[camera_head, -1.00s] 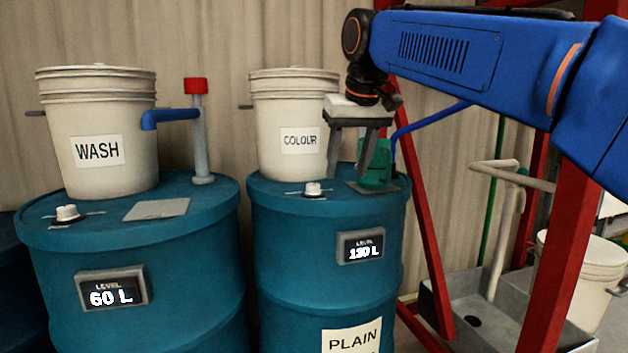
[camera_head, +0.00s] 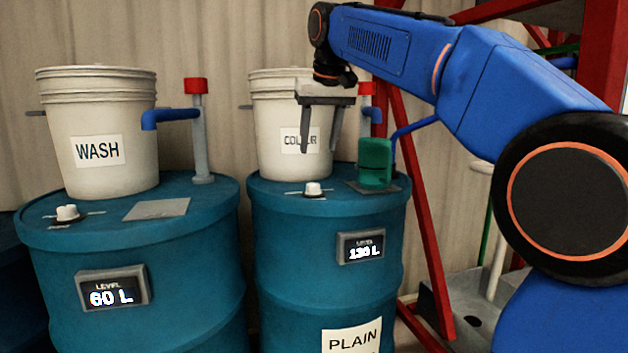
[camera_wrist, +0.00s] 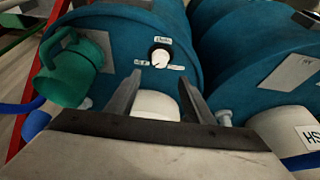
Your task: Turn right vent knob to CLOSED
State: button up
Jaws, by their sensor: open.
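The right vent knob (camera_head: 313,188) is a small white knob on a dark base, on top of the right blue drum (camera_head: 275,215). In the wrist view the knob (camera_wrist: 160,57) shows a pointer mark and sits between two small labels, one above and one at lower left, too small to read surely. A third label lies at lower right. My gripper (camera_head: 319,148) is open and empty, pointing down above the knob and in front of the COLOUR bucket. In the wrist view its fingers (camera_wrist: 158,92) are apart, with the knob beyond their tips. Nothing touches the knob.
A green jug (camera_head: 375,162) stands right of the knob on a grey plate. The COLOUR bucket (camera_head: 280,100) stands close behind. The left drum (camera_head: 210,240) carries the WASH bucket (camera_head: 100,120), another white knob (camera_head: 67,213) and a red-topped post (camera_head: 199,130). Red frame bars stand at right.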

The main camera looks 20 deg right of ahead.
aim_at(313, 184)
jog(key=x, duration=1.1)
jog(key=shift+w+f, duration=0.15)
jog(key=shift+f, duration=0.1)
jog(key=c, duration=1.1)
